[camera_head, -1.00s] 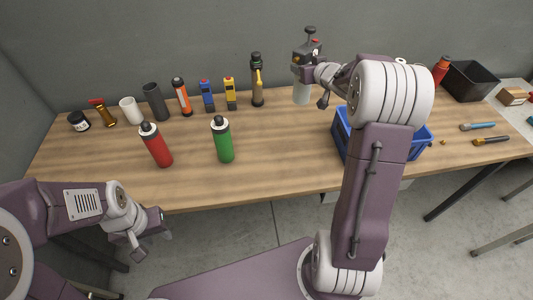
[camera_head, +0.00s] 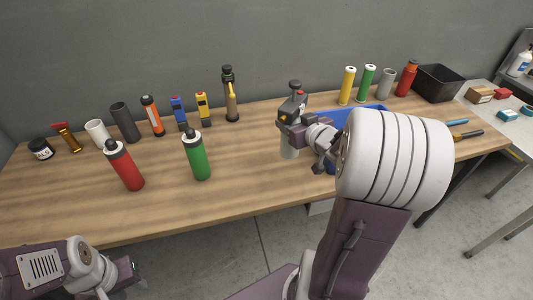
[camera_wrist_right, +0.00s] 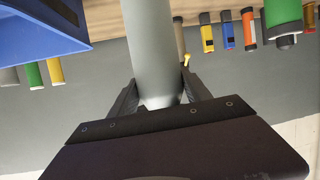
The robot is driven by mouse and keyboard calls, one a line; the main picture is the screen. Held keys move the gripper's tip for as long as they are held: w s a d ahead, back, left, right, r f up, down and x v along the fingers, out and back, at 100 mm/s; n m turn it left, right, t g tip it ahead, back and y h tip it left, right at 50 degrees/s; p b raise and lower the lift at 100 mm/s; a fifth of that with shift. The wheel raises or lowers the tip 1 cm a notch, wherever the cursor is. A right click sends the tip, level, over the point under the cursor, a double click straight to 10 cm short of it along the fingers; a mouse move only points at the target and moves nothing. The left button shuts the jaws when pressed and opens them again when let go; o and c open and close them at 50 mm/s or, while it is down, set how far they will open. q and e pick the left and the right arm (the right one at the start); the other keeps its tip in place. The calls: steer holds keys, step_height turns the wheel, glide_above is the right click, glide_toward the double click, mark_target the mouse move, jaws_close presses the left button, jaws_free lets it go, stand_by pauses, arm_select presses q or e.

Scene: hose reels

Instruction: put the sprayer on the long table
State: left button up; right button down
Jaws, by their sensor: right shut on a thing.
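The sprayer, with a pale grey body (camera_head: 289,150) and a dark top with a plunger knob and a red part, stands upright in my right gripper (camera_head: 293,126). It is over the long wooden table (camera_head: 240,185), left of the blue crate. I cannot tell whether its base touches the table. In the right wrist view the two dark fingers (camera_wrist_right: 160,98) are shut on the grey cylindrical body (camera_wrist_right: 153,45). My left gripper (camera_head: 128,274) is low at the lower left, in front of the table and away from things; its jaws are unclear.
The blue crate (camera_head: 375,109) is partly hidden behind my right arm. A green bottle (camera_head: 197,158) and a red bottle (camera_head: 124,168) stand to the left. Several bottles and tools line the back. A black bin (camera_head: 440,82) is at right. The front middle is clear.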

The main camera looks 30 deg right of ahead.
steer(key=w+a+f+b, duration=0.3)
steer(key=w+f+b, duration=0.1)
steer(key=w+f, duration=0.5)
steer(key=shift+w+a+f, duration=0.15)
steer(key=shift+w+f, duration=0.05)
steer(key=shift+f, duration=0.45)
steer(key=shift+c, duration=2.4)
jaws_free()
steer(key=shift+f, duration=0.1)
steer(key=b+v, duration=0.2)
steer(key=v, duration=1)
steer(key=shift+r+b, duration=0.25)
steer(key=shift+b, duration=0.1)
